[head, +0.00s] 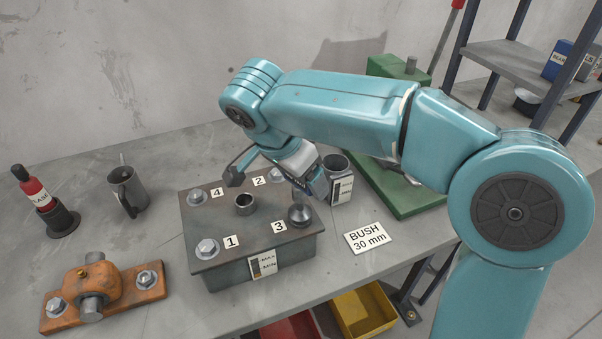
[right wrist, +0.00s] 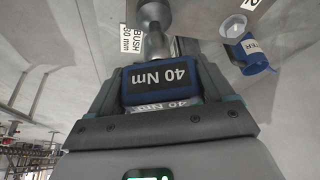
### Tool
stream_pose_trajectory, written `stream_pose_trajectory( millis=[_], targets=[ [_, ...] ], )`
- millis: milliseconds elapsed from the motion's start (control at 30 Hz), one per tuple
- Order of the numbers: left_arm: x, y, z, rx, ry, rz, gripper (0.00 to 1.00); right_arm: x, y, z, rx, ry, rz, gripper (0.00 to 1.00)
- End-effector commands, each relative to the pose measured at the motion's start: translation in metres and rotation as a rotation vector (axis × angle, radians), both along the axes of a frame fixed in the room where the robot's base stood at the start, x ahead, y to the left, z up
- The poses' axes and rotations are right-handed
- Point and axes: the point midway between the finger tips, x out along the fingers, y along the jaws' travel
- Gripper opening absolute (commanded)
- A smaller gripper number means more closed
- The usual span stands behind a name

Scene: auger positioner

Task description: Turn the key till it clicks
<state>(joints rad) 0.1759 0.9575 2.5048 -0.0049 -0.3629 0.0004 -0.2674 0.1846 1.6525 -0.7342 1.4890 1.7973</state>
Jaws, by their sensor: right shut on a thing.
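The key is a torque tool with a blue block (right wrist: 158,72) marked 40 Nm and a steel socket (right wrist: 156,44) at its end. My right gripper (head: 310,184) is shut on the block, as the right wrist view shows. In the head view the socket (head: 300,214) stands over the corner marked 3 of the grey gearbox cover (head: 262,232). It hides whatever bolt is under it, so I cannot tell how well it is seated. Bolts show at corner 1 (head: 206,249), corner 4 (head: 195,198) and corner 2 (head: 278,174). My left gripper is out of view.
A BUSH 30 mm card (head: 367,238) and a green machine base (head: 407,195) are right. Red and yellow bins (head: 364,311) sit below the edge.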

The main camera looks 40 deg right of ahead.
Motion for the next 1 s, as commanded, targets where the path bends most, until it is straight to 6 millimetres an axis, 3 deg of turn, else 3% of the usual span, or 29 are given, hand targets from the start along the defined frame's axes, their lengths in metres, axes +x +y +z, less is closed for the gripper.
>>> stream_pose_trajectory(
  millis=[133, 500, 700, 1000],
  targets=[
    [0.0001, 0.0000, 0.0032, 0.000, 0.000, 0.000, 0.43, 0.0004, 0.0001, 0.0007, -0.001, 0.000, -0.140, 0.26],
    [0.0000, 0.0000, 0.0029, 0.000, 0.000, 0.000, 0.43, -0.0002, 0.0000, 0.0004, 0.000, -0.001, -0.155, 0.26],
    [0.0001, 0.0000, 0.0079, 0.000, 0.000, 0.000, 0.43, -0.0004, 0.0000, 0.0010, 0.000, 0.000, -0.337, 0.26],
    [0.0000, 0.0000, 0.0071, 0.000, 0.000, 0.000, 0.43, -0.0010, 0.0003, 0.0003, 0.000, -0.001, -0.351, 0.26]
  ],
)
